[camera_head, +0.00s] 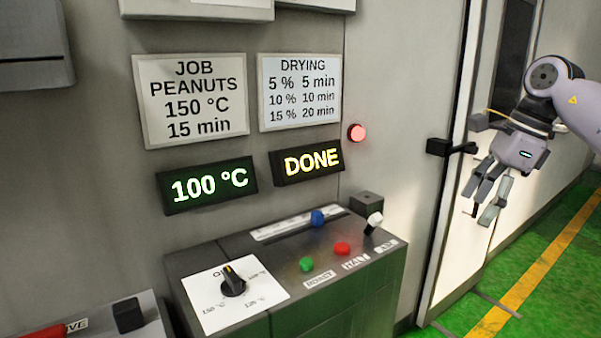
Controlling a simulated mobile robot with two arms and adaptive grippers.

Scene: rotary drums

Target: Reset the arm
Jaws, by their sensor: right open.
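My right gripper (487,198) hangs at the right of the head view, at the end of my arm that comes in from the right edge. Its fingers point down and are apart, with nothing between them. It is in front of the white door area, right of the control console (340,310) and apart from it. My left gripper is not in view.
The console carries a black rotary knob (232,281), a green button (306,264), a red button (342,249), a blue button (317,217) and a white-tipped lever (374,221). Displays read 100 °C (209,185) and DONE (306,162). A red lamp (357,132) glows. A black door handle (450,147) sticks out.

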